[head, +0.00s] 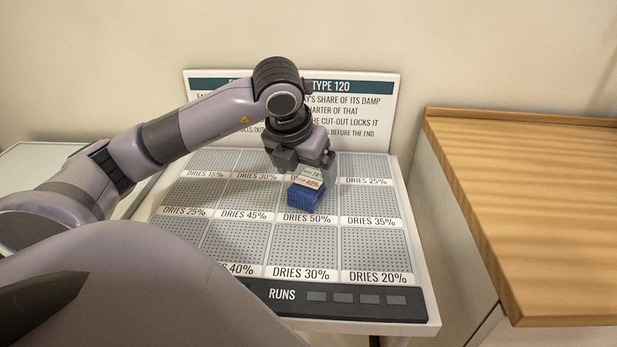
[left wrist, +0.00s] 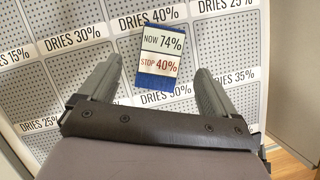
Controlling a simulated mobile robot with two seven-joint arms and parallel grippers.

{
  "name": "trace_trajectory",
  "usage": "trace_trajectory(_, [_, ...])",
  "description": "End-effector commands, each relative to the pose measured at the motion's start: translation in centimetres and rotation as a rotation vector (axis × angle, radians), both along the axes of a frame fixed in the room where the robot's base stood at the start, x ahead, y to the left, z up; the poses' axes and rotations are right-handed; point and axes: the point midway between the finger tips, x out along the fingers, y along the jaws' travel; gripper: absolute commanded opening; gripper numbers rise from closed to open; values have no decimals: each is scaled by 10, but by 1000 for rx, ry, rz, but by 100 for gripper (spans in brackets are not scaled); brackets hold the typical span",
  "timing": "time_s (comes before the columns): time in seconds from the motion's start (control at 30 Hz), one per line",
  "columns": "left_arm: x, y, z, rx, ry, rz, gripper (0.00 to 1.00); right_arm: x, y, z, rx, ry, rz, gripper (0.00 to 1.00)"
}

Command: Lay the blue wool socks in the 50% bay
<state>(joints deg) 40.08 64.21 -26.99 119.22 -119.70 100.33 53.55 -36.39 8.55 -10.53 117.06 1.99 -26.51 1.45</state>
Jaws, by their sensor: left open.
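The blue wool socks (head: 306,198) are a small blue block with a pale card on top; in the left wrist view the socks (left wrist: 158,83) carry the card, which reads "NOW 74%" and "STOP 40%". My right gripper is not in view.
Other dotted bays surround it, including the 45% bay (head: 250,197) and the 35% bay (head: 368,201); those in plain view are empty. A sign board (head: 360,97) stands behind the panel. A wooden worktop (head: 540,200) is to the right.

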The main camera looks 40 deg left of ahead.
Motion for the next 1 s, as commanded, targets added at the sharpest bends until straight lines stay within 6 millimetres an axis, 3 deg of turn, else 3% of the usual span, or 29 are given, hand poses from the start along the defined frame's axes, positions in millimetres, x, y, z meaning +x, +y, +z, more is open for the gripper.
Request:
trace_trajectory(0.03, [-4,-1,14,2,-6,-1,91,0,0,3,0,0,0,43])
trace_trajectory(0.2, [-17,-5,45,2,-5,-1,91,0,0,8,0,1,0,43])
trace_trajectory(0.4, [-25,-8,64,0,-1,0,91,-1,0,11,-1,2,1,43])
trace_trajectory(1.0, [-27,-8,67,1,0,0,91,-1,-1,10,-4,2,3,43])
